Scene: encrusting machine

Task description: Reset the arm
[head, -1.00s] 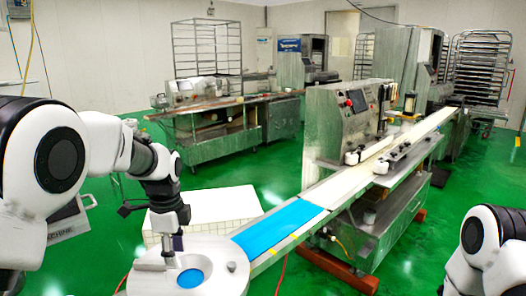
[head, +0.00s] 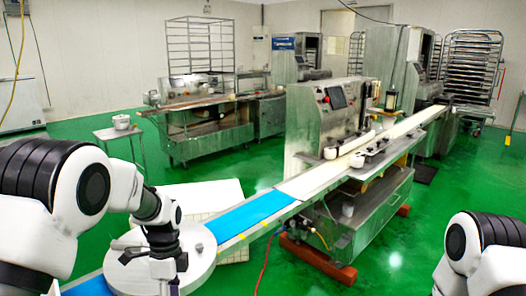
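My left arm comes in from the left, bent at the elbow. Its dark wrist and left gripper (head: 165,268) hang over the white round plate (head: 200,262) at the near end of the blue belt. The fingers are too dark and cut off by the bottom edge to tell whether they are open or shut, and nothing held shows. My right arm shows only as a white and black joint at the lower right; its gripper is outside the picture.
The steel encrusting machine (head: 325,125) stands right of centre beside a long conveyor with a blue belt (head: 245,214). A white box (head: 205,192) sits behind the plate. A small table (head: 120,131) with a pot stands at the back left. Green floor is open at right.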

